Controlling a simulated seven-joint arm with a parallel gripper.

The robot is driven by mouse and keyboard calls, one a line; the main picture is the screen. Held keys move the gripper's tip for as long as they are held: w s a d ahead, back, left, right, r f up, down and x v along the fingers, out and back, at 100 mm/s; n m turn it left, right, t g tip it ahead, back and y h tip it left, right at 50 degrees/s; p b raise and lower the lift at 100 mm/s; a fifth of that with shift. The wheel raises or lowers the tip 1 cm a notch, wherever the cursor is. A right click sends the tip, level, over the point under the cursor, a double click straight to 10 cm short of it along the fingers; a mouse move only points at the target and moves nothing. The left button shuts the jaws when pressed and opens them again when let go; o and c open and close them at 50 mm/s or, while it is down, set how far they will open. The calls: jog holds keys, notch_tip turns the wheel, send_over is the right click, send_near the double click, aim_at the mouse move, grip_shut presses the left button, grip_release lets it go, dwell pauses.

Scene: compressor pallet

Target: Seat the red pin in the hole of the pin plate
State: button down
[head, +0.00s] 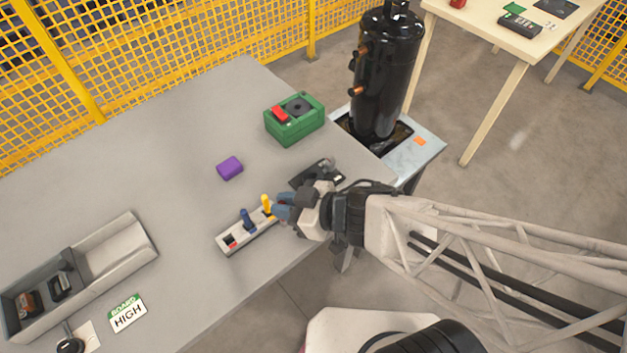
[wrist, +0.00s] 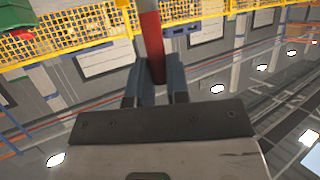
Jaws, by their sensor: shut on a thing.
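My gripper (head: 283,205) is at the right end of a pale pin rack, low over the table's near edge. In the wrist view its two blue-grey fingers (wrist: 158,72) are shut on the red pin (wrist: 152,36), which sticks out beyond the fingertips. The red pin cannot be made out in the head view. A dark flat plate (head: 303,178) with a grey fitting lies just behind my gripper and is partly hidden by it; it may be the pin plate. I cannot see its hole clearly.
The pale rack (head: 240,240) holds a blue pin (head: 246,219) and a yellow pin (head: 267,204); its red-marked place looks empty. A purple block (head: 230,168), a green box (head: 295,122) and a grey tray (head: 120,246) stand around. The table's middle left is clear.

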jog(key=w+d+r+m+t+h, duration=0.1)
jog(key=w+d, duration=0.3)
jog(key=w, duration=1.1)
jog(key=shift+w+d+r+m+t, duration=0.15)
jog(key=shift+w+d+m+t, duration=0.25)
jog(key=shift+m+t, duration=0.45)
jog(key=shift+f, duration=2.15)
jog(key=shift+f, duration=1.85)
jog(key=shift+f, duration=0.2)
jog(key=c, duration=1.1)
grip_release()
jog(key=shift+r, duration=0.2)
